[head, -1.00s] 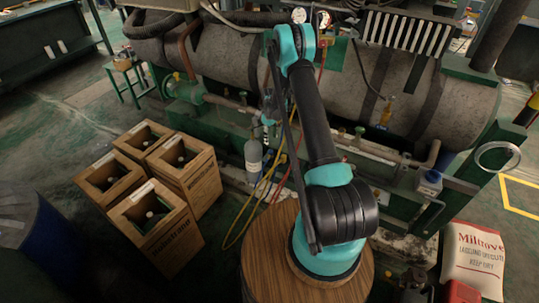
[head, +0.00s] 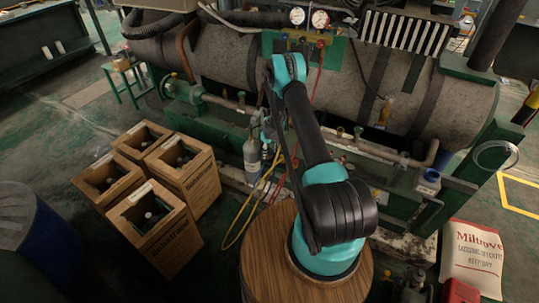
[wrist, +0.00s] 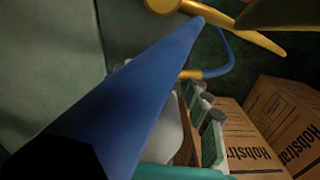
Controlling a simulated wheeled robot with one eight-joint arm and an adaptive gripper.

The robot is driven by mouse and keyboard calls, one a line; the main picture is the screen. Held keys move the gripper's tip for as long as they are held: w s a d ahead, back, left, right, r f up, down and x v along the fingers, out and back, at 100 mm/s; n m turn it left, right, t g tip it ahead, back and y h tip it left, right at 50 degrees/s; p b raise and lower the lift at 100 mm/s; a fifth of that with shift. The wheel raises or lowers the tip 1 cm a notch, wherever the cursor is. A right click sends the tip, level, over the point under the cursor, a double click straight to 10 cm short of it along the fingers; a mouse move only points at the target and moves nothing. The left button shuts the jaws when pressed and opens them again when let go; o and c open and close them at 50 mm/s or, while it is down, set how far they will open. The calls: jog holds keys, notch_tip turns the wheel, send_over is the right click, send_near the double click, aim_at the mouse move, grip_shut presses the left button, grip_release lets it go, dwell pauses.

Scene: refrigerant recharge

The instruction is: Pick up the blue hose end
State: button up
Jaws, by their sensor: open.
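My gripper (head: 264,136) hangs low beside the grey cylinder, at the end of my teal and black arm. It is open; its fingertips are small and partly hidden in the head view. A blue hose (wrist: 130,95) shows in the wrist view as a broad strip very close to the camera, narrowing away from it. A thin blue curve (wrist: 228,58) leads to a brass fitting (wrist: 190,74) in that view. Whether the hose end lies between my fingers cannot be told. In the head view a little blue shows just below my gripper.
The grey cylinder (head: 252,158) stands beside the yellow hose (head: 240,218) and red hose (head: 283,168). Several wooden crates (head: 168,240) stand at left. The large tank (head: 225,62) with a gauge panel (head: 318,58) lies behind. A white sack (head: 472,260) is at right.

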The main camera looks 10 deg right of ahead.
grip_shut()
dwell(0.3)
